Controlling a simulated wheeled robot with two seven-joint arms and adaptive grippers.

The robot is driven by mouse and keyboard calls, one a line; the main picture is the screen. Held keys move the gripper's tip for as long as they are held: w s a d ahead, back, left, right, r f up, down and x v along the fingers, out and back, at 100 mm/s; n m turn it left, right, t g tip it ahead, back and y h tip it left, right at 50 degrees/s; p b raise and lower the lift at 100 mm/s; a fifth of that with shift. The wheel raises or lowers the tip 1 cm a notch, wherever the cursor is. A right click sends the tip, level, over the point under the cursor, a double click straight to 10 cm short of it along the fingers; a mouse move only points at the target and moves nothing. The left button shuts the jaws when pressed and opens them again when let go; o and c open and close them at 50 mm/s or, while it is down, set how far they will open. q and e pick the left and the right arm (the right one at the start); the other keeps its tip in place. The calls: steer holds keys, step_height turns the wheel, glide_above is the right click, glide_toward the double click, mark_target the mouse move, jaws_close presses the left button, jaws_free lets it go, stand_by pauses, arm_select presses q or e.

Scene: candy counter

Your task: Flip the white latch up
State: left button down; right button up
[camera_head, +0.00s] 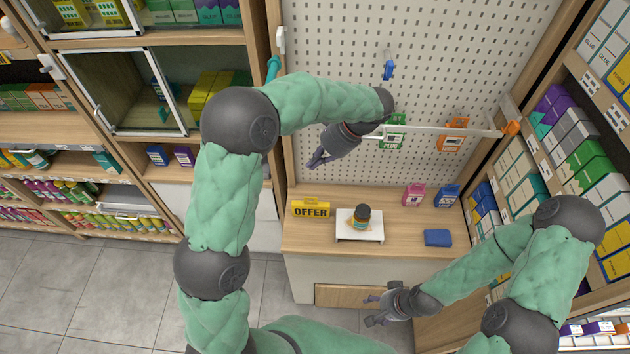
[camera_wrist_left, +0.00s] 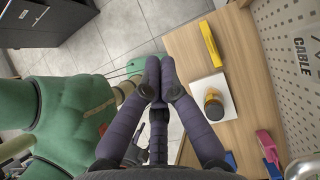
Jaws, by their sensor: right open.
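A small white upright piece (camera_head: 281,40) on the wooden post left of the pegboard looks like the latch. Another white handle-like piece (camera_head: 51,66) is on the glass cabinet at the far left; I cannot tell for sure which is the latch. My left gripper (camera_head: 317,159) hangs in front of the pegboard, below and right of the post piece and apart from it. In the left wrist view its fingers (camera_wrist_left: 160,78) are together with nothing seen between them. My right gripper (camera_head: 371,309) is open and empty, low in front of the counter.
A white bar (camera_head: 440,131) with an orange end (camera_head: 511,128) crosses before the pegboard (camera_head: 430,60). On the counter (camera_head: 315,236) are a yellow OFFER sign (camera_head: 311,208), a jar (camera_head: 361,217) on a white stand, pink and blue packs and a blue block (camera_head: 438,238). Shelves flank both sides.

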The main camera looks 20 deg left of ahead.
arm_select(q)
steer(key=shift+h, duration=0.4)
steer(key=shift+s+d+f+b, duration=0.1)
steer(key=shift+s+f+b, duration=0.1)
steer(key=shift+f, duration=0.65)
steer(key=shift+s+d+f+b, duration=0.15)
steer(key=shift+s+f, duration=0.05)
steer(key=shift+f, duration=0.7)
steer(key=shift+s+d+f+b, duration=0.1)
steer(key=shift+s+f+b, duration=0.1)
steer(key=shift+f, duration=0.65)
